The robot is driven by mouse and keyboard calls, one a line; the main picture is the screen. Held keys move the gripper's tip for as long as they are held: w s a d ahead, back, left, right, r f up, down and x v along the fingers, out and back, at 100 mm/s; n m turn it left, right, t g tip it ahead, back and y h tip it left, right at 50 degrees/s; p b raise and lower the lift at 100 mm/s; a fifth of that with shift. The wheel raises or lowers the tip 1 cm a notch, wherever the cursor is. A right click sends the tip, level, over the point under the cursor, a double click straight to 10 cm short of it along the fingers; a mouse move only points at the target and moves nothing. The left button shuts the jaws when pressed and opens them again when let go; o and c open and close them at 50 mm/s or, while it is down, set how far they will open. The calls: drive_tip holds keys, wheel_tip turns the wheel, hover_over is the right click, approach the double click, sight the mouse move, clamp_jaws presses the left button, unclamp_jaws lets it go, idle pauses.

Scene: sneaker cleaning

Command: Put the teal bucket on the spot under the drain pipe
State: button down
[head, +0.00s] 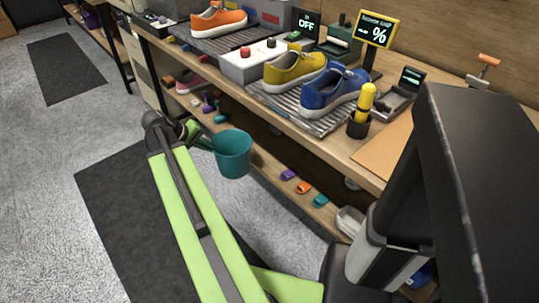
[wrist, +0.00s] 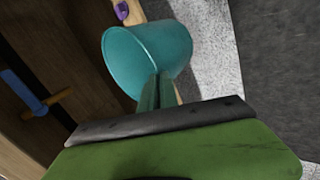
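The teal bucket (head: 232,158) is in the air in front of the workbench's lower shelf, left of centre in the head view. It fills the upper middle of the wrist view (wrist: 170,45), its open mouth turned toward the lower left. My gripper (head: 204,141) is at the bucket's left side in the head view. In the wrist view its green fingers (wrist: 158,92) are close together at the bucket's rim and appear shut on it. No marked spot is clear.
The lower shelf (head: 270,170) holds small coloured brushes and a white tray (head: 349,222). Blue (head: 335,91), yellow (head: 293,70) and orange (head: 218,22) sneakers stand on the bench top above. A dark floor mat (head: 125,205) and open carpet lie at left.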

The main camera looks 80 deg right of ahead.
drive_tip(key=s+d+f+b, duration=0.4)
drive_tip(key=s+d, duration=0.7)
drive_tip(key=d, duration=0.3)
drive_tip(key=c, duration=1.6)
unclamp_jaws()
drive_tip(key=shift+d+r, duration=0.1)
drive_tip(key=shift+r, duration=0.15)
drive_tip(key=p+v, duration=0.9)
drive_tip(key=v, duration=0.3)
drive_tip(key=shift+p, duration=0.4)
